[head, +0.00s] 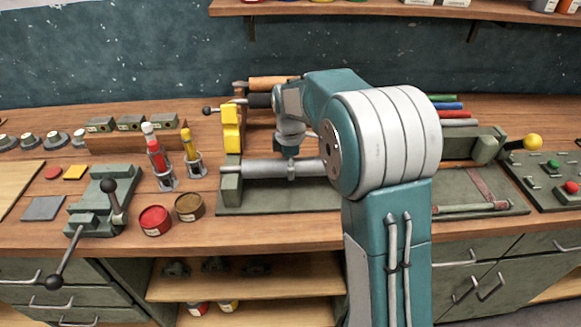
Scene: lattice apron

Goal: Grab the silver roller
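The silver roller (262,169) lies horizontally over a green-grey bed (300,205) near the middle of the bench, its left end beside a green-grey block (231,188). Its right end is hidden behind my arm. My gripper (291,170) points down at the roller from above, right of the middle of its visible length. A narrow finger part overlaps the roller in the picture. The fingers are small and partly hidden, so I cannot tell whether they are open or shut on it.
A yellow bracket (231,128) stands just left of my gripper. Wooden (268,83) and black (259,101) rollers lie behind. A clamp (105,208), red tin (155,220), brown tin (189,207) and tube holders stand left. A yellow-knobbed lever (533,142) is right.

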